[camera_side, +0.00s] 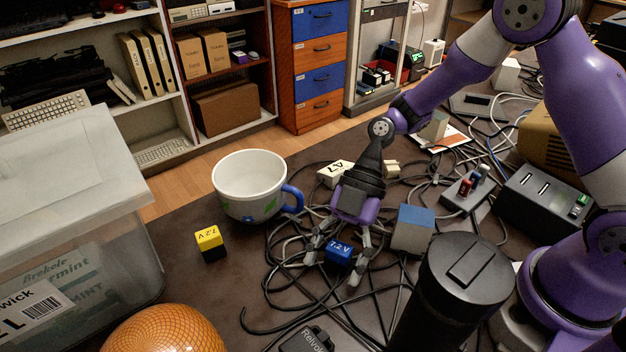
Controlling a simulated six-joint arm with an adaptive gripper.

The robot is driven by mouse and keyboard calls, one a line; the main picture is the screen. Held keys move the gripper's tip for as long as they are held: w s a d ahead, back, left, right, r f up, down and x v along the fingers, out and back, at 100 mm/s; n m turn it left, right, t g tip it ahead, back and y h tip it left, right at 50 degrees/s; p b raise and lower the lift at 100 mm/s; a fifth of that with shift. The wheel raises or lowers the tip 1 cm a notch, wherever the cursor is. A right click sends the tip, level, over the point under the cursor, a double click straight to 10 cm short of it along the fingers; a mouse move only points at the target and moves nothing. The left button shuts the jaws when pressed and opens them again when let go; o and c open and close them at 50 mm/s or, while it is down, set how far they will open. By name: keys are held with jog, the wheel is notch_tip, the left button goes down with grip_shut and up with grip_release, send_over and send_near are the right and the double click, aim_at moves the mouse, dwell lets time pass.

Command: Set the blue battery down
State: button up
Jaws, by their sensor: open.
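The blue battery (339,251), marked 7.2 V, sits low among black cables on the dark table. My gripper (336,262) is open above and around it, with a finger to each side. I cannot tell whether either finger touches the battery. Its lower part is hard to make out against the cables and the fingers.
A white mug (250,180) with a blue handle stands behind to the left, and a yellow and black battery (209,243) in front of it. A blue-topped grey block (413,230) stands close right. A black cylinder (450,290) rises at front right. Tangled cables surround the gripper.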

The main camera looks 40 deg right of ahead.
jog(key=w+d+r+m+t+h, duration=0.2)
jog(key=w+d+r+m, duration=0.15)
jog(key=d+r, duration=0.65)
jog(key=s+d+r+m+t+h, duration=0.6)
jog(key=s+m+t, duration=0.1)
jog(key=m, duration=1.2)
jog(key=shift+s+r+h, duration=0.25)
jog(key=shift+s+h, duration=0.05)
jog(key=shift+s, duration=0.1)
